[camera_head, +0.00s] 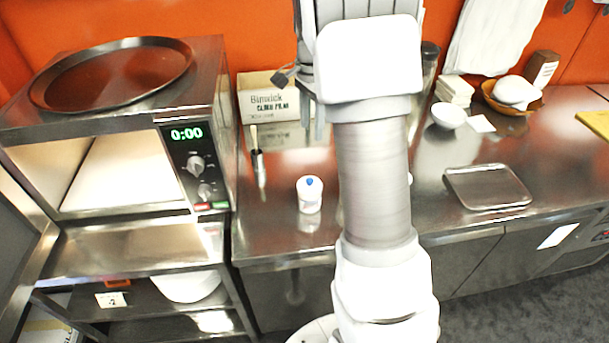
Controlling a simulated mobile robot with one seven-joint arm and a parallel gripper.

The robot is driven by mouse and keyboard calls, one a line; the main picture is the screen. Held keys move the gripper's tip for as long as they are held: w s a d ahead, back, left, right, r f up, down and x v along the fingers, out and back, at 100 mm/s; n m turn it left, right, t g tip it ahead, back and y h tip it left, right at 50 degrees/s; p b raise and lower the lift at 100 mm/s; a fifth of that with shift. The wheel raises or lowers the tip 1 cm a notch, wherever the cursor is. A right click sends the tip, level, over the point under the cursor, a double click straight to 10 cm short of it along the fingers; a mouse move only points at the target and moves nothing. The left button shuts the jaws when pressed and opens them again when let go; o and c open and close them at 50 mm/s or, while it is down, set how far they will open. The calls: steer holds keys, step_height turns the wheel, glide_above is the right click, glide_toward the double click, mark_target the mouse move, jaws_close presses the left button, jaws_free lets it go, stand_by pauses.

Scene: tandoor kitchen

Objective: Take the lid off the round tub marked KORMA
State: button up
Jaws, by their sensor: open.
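A small round white tub (309,196) with a blue mark on top stands upright on the steel counter, just left of my arm. No KORMA lettering can be read on it, and its lid cannot be told apart from its body. A sliver of another white thing (410,178) shows at the right edge of my arm, mostly hidden. My gripper (311,112) is partly hidden behind my own wrist, above and beyond the white tub. It is open, not touching the tub, and no held thing shows.
A microwave-like oven (197,130) with a round tray (112,75) on top stands left. Behind the tub are a cardboard box (262,98) and a dark-handled utensil (258,165). A flat steel tray (487,187) and a white bowl (448,115) are right. Counter around the tub is clear.

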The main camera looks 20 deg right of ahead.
glide_above(310, 179)
step_height(310, 179, down, 11)
steer(key=shift+w+d+f+p, duration=0.1)
steer(key=shift+p, duration=0.3)
steer(key=shift+f+p, duration=0.6)
steer(key=shift+f, duration=2.3)
steer(key=shift+c, duration=0.3)
jaws_close()
